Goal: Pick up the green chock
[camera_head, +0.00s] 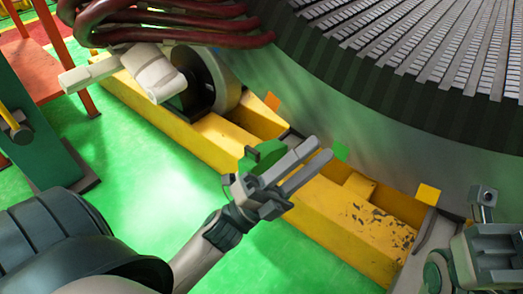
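The green chock (340,150) is a small bright green block against the lower edge of the big stator, above the yellow frame. Only a small part of it shows. My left gripper (321,149) reaches up from the lower left, with its two long grey fingers pointing at the chock. The fingers are apart with a narrow gap and nothing seen between them. The tips are just left of the chock in the picture; I cannot tell whether they touch it. My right gripper (485,215) is at the lower right edge, partly cut off, and its opening is unclear.
An orange chock (272,101) and a yellow chock (427,194) also sit along the stator (290,75). The yellow frame (330,215) with a roller (215,80) runs below it. Dark red cables (170,25) hang at upper left. The green floor (150,165) is open.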

